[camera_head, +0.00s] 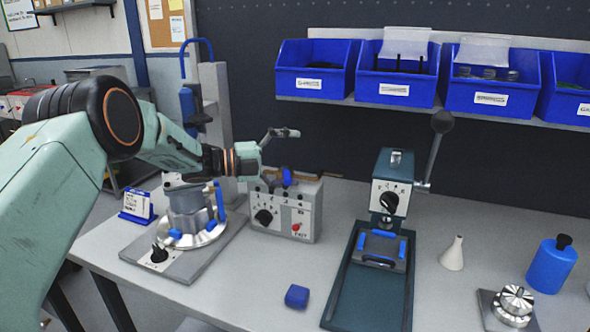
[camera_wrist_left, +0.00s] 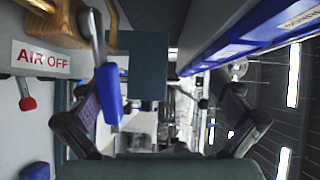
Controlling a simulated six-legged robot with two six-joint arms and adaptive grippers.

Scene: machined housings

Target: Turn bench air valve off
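The bench air valve shows in the left wrist view as a brass-coloured body (camera_wrist_left: 70,28) with a metal lever and blue grip (camera_wrist_left: 109,95). An "AIR OFF" label (camera_wrist_left: 42,58) is beside it. In the head view, the blue grip (camera_head: 287,176) shows above the grey control box, partly hidden by my gripper. My left gripper (camera_head: 288,158) is open at the valve. In the left wrist view, its fingers (camera_wrist_left: 163,95) are spread, with the blue grip close to the left finger; I cannot tell if they touch. My right gripper is not in view.
The grey control box (camera_head: 268,239) has a black knob and a red switch. A chamber with blue clamps (camera_head: 192,222) stands left of it, a dark green press (camera_head: 365,292) to the right. Blue bins (camera_head: 315,69) sit on a shelf behind. A blue block (camera_head: 297,296) lies in front.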

